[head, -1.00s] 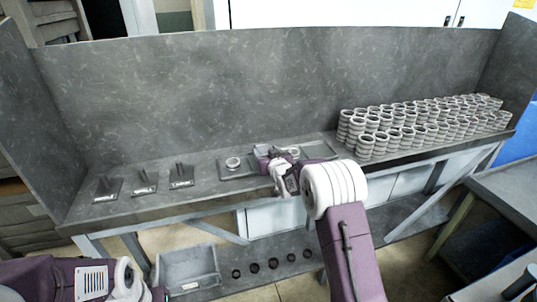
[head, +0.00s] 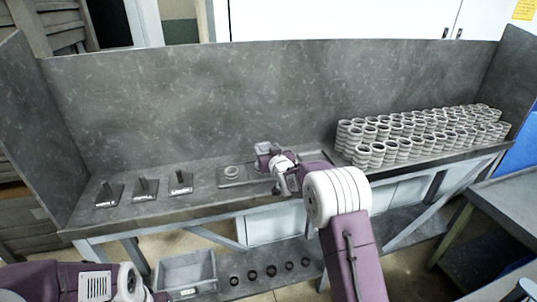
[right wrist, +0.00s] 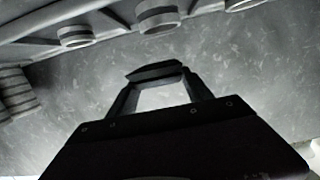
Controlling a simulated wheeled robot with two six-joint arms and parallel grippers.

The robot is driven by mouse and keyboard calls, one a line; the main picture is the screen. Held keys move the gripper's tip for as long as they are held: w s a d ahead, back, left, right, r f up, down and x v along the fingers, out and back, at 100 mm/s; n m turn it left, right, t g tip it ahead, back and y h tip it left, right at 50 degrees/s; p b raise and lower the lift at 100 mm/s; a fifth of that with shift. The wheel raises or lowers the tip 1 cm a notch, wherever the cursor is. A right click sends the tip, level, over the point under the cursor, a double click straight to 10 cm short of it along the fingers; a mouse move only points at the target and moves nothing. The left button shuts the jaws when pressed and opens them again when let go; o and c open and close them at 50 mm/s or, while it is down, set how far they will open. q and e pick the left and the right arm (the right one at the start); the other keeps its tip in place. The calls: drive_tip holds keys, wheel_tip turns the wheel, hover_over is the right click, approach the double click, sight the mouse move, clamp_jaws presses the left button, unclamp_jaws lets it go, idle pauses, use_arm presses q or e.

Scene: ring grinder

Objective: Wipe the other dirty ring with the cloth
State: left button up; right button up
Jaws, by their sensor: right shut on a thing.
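My right gripper (head: 264,148) is over the grey bench, at the right of a ring on a low tray. Its fingers show in the right wrist view (right wrist: 157,78), shut on a small dark flat thing (right wrist: 155,72); I cannot tell whether this is the cloth. The pale ring (head: 232,172) lies on the tray (head: 225,184), apart from the gripper. Several round ring-like parts, one of them clear (right wrist: 75,36), show along the top of the right wrist view. I cannot tell which ring is dirty. My left arm shows at the lower left, but its gripper is out of view.
Several stacked rings (head: 420,135) fill the bench's right side. Dark upright holders, one in the middle (head: 145,188), stand at the left. A grey bin (head: 187,272) and several small dark rings (head: 270,270) are on the lower shelf. Tall panels close the bench's back and sides.

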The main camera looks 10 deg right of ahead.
drive_tip(key=shift+d+r+p, duration=0.1)
drive_tip(key=shift+r+p, duration=0.4)
drive_tip(key=shift+r, duration=0.45)
drive_tip(key=shift+r+p, duration=0.5)
drive_tip(key=shift+r, duration=0.4)
